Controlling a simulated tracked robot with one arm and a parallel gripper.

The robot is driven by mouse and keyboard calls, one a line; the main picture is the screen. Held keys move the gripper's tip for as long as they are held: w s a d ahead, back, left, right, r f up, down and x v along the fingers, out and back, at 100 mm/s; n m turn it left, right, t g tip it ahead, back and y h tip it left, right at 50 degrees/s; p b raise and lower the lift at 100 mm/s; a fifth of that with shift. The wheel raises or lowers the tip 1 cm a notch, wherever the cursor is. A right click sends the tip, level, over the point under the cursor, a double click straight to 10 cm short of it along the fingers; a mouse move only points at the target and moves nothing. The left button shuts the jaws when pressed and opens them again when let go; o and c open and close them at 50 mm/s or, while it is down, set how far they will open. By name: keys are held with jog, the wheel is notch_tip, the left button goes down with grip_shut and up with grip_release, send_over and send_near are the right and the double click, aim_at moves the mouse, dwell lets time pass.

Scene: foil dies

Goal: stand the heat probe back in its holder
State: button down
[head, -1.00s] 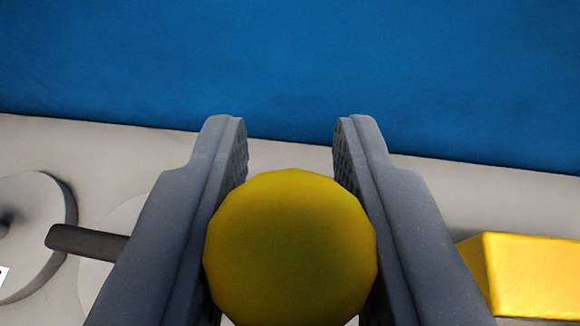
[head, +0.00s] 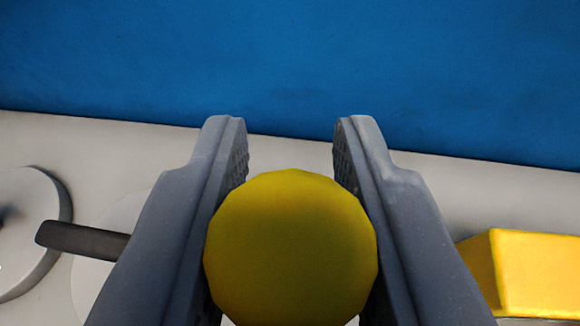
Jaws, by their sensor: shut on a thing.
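A yellow rounded, faceted end (head: 290,248) sits between the two grey fingers of my gripper (head: 291,150), with a finger against each side. It looks like the end of the heat probe, seen end-on; the rest of it is hidden behind this end. My gripper is shut on it. I cannot make out the probe's holder for certain in this view.
A yellow block (head: 535,272) stands at the lower right, beside my right finger. At the left lie a pale round disc (head: 25,235) and a dark bar (head: 85,240), partly hidden by my left finger. A blue surface (head: 290,65) fills the back beyond the pale surface (head: 110,145).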

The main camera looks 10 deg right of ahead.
jog(key=shift+f+b, duration=1.65)
jog(key=shift+f, duration=0.85)
jog(key=c, duration=1.1)
grip_release()
jog(key=b+v, duration=0.1)
jog(key=v, duration=1.2)
jog(key=shift+s+b, duration=0.3)
jog(key=shift+s, duration=0.05)
